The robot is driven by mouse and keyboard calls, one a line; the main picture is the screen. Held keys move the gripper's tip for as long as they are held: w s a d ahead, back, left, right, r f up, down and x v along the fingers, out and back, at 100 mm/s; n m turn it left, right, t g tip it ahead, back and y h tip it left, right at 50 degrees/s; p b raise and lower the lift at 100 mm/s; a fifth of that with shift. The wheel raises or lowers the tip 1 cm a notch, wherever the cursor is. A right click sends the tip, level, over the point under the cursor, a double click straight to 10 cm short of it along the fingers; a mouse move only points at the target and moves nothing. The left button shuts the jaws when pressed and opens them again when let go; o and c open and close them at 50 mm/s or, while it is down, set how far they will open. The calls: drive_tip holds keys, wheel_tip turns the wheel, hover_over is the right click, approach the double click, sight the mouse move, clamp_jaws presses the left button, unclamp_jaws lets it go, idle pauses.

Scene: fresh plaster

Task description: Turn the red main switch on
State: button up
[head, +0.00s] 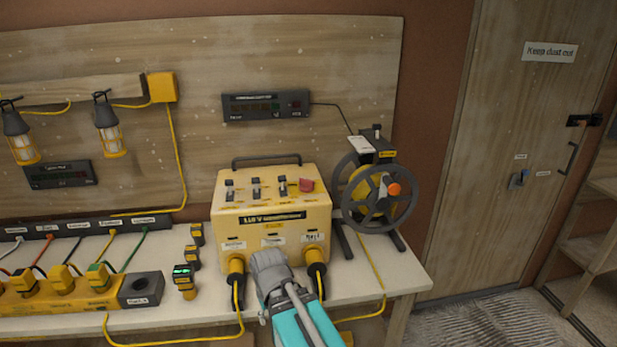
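A yellow power box (230,222) with a dark carry handle stands on the bench. The red switch (306,185) is at the right end of the row on its sloped top, right of several black and white toggle switches (255,187). I cannot tell from this view whether it is on or off. My gripper (268,261) is in front of the lower front face of the box, below and left of the red switch. It shows from behind, its fingers are hidden, and no held thing is visible.
Yellow plugs with cables (316,268) stick out of the box's front on both sides of my gripper. A cable reel (376,193) stands close on the right. Small black and yellow blocks (185,281) and a yellow power strip (62,297) lie to the left.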

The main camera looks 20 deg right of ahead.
drive_tip(key=w+d+r+n+p, duration=0.1)
drive_tip(key=w+d+r+p, duration=0.25)
drive_tip(key=r+p, duration=0.25)
drive_tip(key=w+d+r+n+t+y+p, duration=0.1)
drive_tip(key=w+d+r+p, duration=0.25)
drive_tip(key=r+p, duration=0.25)
drive_tip(key=w+d+r+n+p, duration=0.1)
drive_tip(key=w+d+r+p, duration=0.2)
drive_tip(key=w+r+p, duration=0.3)
drive_tip(key=n+t+y+p, duration=0.1)
drive_tip(key=n+t+p, duration=0.2)
drive_tip(key=p, duration=1.3)
approach(307, 179)
drive_tip(key=a+v, duration=0.1)
drive_tip(key=v, duration=0.3)
drive_tip(key=shift+w+d+r, duration=0.1)
drive_tip(key=shift+d+r, duration=0.05)
drive_tip(key=shift+d, duration=0.35)
drive_tip(key=shift+f, duration=0.2)
drive_tip(key=b+x, duration=1.2)
drive_tip(key=x, duration=0.1)
drive_tip(key=shift+a+f+b, duration=0.1)
drive_tip(key=shift+f+b, duration=0.15)
drive_tip(key=shift+b, duration=0.05)
drive_tip(key=shift+c, duration=0.3)
clamp_jaws()
